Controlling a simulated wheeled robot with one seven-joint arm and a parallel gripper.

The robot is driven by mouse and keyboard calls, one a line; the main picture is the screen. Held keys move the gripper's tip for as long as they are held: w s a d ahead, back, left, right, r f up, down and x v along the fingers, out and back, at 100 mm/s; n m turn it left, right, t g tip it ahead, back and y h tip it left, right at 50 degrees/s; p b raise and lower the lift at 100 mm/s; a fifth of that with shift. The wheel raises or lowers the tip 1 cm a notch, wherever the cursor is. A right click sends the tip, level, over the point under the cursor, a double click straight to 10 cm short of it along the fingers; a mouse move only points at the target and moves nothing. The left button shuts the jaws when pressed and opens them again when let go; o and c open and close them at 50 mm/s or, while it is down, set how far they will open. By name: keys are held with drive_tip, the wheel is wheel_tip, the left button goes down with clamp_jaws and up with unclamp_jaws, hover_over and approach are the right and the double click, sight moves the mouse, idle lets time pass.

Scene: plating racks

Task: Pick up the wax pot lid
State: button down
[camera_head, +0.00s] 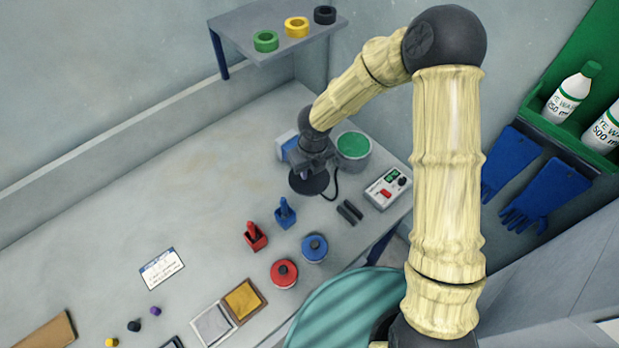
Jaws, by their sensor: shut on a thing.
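My gripper (311,168) is above the grey bench, toward its back right part, and is shut on a dark round lid (301,184). The lid lies just below the fingers, and my gripper covers part of it. I cannot tell whether the lid touches the bench. The wax pot (354,160) stands just right of my gripper. It is a grey round pot with a green top surface showing, and no lid is on it.
A blue-and-white box (285,145) stands behind my gripper. A control box (387,188) with a cable and dark bars (349,212) are at the right. Red and blue holders (256,238) and round containers (314,247) stand nearer. A shelf (258,22) overhangs the back.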

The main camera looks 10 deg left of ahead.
drive_tip(key=shift+r, duration=1.35)
